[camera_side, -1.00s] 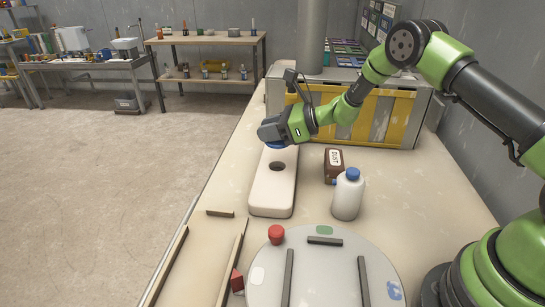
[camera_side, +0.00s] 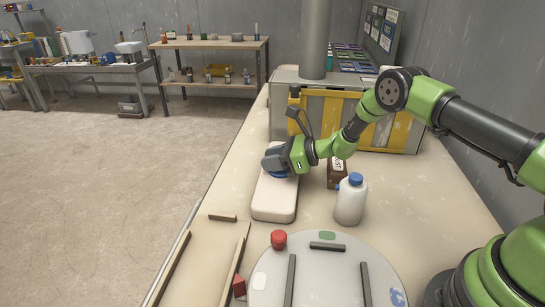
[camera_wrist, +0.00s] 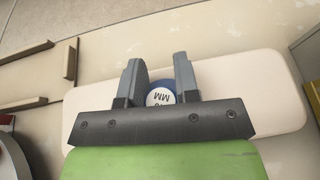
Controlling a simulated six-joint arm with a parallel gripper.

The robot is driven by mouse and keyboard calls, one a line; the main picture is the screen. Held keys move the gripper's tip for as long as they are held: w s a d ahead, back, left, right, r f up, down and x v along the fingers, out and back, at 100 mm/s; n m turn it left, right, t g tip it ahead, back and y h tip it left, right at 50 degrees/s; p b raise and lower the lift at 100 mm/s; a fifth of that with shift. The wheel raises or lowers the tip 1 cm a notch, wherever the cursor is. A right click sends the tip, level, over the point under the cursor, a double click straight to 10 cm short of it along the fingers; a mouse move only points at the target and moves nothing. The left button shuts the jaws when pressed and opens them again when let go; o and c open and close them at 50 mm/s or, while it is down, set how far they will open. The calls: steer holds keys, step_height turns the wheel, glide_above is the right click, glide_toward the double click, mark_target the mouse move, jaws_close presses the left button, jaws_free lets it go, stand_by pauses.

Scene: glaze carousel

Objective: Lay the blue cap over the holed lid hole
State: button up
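The holed lid is a long white rounded block (camera_side: 275,207) lying on the bench; it also shows in the wrist view (camera_wrist: 255,85). Its hole is hidden beneath my gripper and the cap. My gripper (camera_side: 279,174) points down over the lid's middle. In the wrist view the blue cap (camera_wrist: 161,86), with a white lettered label on top, sits between the two grey fingertips (camera_wrist: 160,78), which appear to touch its sides. In the side view a blue edge of the cap shows under the gripper, at or just above the lid; I cannot tell whether they touch.
A white bottle with a blue top (camera_side: 350,203) and a brown box (camera_side: 337,173) stand right of the lid. A round grey turntable (camera_side: 330,275) with dark bars is in front, with a red knob-like piece (camera_side: 278,239) at its edge. Wooden strips lie at left.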

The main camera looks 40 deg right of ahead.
steer(key=o, duration=0.4)
steer(key=shift+r, duration=0.15)
